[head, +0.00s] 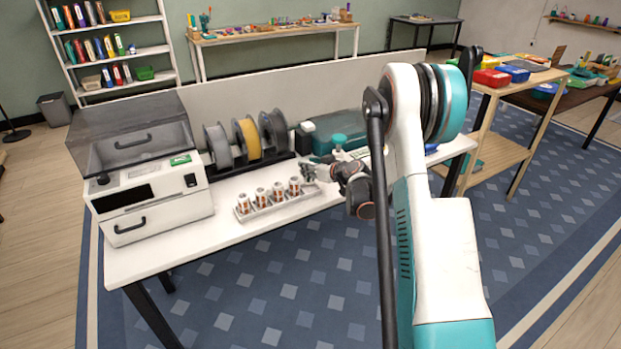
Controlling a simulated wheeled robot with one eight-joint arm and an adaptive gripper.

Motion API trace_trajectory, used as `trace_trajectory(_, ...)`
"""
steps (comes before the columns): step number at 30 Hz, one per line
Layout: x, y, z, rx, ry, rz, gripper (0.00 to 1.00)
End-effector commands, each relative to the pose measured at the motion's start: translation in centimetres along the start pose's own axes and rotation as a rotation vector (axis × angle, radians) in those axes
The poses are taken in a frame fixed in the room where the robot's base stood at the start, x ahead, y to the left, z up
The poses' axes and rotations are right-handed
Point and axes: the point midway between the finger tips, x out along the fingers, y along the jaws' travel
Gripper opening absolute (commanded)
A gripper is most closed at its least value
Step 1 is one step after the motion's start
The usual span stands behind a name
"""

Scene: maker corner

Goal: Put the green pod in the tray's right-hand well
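A pale grey tray (272,210) lies near the front edge of the white table, with several white-and-orange canisters (262,196) standing upright in a row. I cannot make out a green pod in this view. The tray's right end lies close to my gripper, and I cannot tell its wells apart. My gripper (311,172) reaches in from the right, above and behind the tray's right end. Its fingers are small here, and I cannot tell whether they are open or hold anything.
A white machine (155,198) with a raised dark lid stands at the table's left. Grey and yellow spools (247,138) stand behind the tray. A teal case (350,124) sits at the back, partly hidden by my arm. Some bare tabletop (165,236) lies at the front left.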

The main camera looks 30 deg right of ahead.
Motion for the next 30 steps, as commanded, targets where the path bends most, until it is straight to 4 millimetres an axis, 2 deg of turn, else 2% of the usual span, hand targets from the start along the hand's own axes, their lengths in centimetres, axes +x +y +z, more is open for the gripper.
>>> trace_trajectory(3,0.8,0.0,1.9,0.0,0.0,0.0,0.07)
trace_trajectory(7,1.4,0.0,3.3,0.0,0.0,0.0,0.07)
trace_trajectory(18,1.5,0.0,3.5,0.0,0.0,0.0,0.07)
trace_trajectory(19,1.5,0.0,3.5,0.0,0.0,0.0,0.36)
trace_trajectory(20,1.4,0.0,3.5,0.0,0.0,0.0,0.4)
trace_trajectory(30,1.4,0.0,3.4,0.0,0.0,0.0,0.4)
